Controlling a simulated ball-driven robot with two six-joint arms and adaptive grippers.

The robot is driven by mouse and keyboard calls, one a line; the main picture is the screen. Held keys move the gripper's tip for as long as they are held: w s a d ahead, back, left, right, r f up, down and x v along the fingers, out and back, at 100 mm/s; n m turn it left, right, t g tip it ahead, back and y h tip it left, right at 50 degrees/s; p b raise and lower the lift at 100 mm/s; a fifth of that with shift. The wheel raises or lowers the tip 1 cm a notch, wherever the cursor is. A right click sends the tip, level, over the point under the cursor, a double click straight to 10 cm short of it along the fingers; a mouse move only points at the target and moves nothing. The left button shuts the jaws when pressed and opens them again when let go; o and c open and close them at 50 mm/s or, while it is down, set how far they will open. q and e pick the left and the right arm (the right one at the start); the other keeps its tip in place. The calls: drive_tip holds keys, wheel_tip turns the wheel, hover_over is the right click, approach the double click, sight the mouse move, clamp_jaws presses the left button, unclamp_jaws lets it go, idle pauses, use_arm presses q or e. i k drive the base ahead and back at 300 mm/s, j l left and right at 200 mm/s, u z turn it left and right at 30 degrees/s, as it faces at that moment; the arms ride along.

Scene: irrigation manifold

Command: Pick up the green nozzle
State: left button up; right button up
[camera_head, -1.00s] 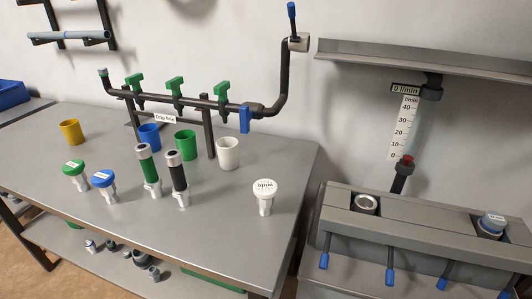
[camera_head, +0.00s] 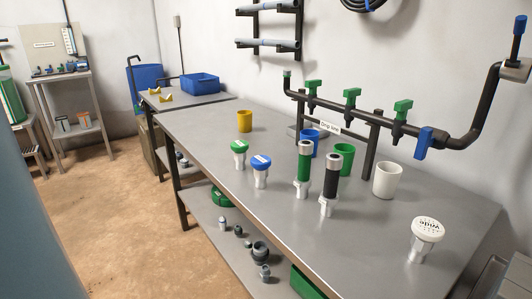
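The green nozzle (camera_head: 239,152), with a round labelled green cap on a pale metal stem, stands upright on the grey metal table (camera_head: 330,235). A similar blue-capped nozzle (camera_head: 261,171) stands just right of it. A white-capped nozzle (camera_head: 425,239) stands near the table's right front. Neither of my grippers shows in the head view, and nothing covers the green nozzle's cap.
A green cylinder (camera_head: 303,170) and a black cylinder (camera_head: 329,186) stand right of the nozzles. Yellow (camera_head: 245,121), blue, green and white cups (camera_head: 387,180) stand behind. A pipe manifold (camera_head: 375,115) rises at the back. Open floor (camera_head: 110,210) lies left.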

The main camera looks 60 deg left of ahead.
sight(239, 147)
drive_tip(key=u, duration=1.9)
drive_tip(key=z, duration=2.05)
drive_tip(key=u, duration=2.05)
drive_tip(key=i+j, duration=0.1)
